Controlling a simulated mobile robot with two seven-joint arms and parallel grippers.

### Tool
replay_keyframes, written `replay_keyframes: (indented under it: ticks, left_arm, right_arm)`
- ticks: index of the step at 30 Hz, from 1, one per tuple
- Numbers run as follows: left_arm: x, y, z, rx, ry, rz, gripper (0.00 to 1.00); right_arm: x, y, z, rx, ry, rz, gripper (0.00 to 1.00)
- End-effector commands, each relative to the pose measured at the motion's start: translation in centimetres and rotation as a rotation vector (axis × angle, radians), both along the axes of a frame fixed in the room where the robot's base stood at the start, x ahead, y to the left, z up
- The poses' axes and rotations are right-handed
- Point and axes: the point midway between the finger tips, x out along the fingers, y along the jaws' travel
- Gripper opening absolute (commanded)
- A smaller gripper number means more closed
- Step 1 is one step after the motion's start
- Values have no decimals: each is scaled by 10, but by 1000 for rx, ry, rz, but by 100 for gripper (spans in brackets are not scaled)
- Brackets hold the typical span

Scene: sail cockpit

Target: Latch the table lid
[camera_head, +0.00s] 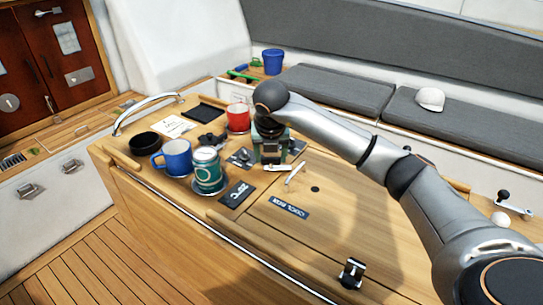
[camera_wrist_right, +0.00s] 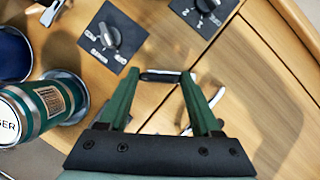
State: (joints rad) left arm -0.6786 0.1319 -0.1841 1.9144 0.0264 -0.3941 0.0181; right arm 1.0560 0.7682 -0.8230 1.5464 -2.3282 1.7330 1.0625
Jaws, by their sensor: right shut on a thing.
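The table lid (camera_head: 320,225) is a flat wooden panel on the cockpit table, and it lies closed, flush with the top around it. My right gripper (camera_head: 274,160) is over the edge of the lid, pointing down. In the right wrist view its green fingers (camera_wrist_right: 166,78) are closed on a small dark and silver latch bar (camera_wrist_right: 160,76) beside the panel seam. A thin silver handle (camera_head: 295,173) stands on the lid close to the gripper. A metal clasp (camera_head: 351,273) sits near the lid's front edge. My left gripper is not in view.
Dark dial plates (camera_wrist_right: 113,37) lie close by. A metal rail (camera_head: 145,106) edges the table. The lid's middle is clear.

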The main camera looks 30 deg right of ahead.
Motion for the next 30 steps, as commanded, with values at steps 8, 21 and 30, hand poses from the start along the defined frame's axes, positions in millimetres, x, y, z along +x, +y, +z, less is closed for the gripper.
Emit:
replay_keyframes:
  ticks: [8,21,30]
  left_arm:
    - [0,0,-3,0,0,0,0]
    - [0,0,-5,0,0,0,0]
    - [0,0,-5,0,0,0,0]
  right_arm:
    - [2,2,1,1,-4,-258,9]
    - [3,2,2,2,-4,-542,9]
    - [4,2,1,2,-4,-608,9]
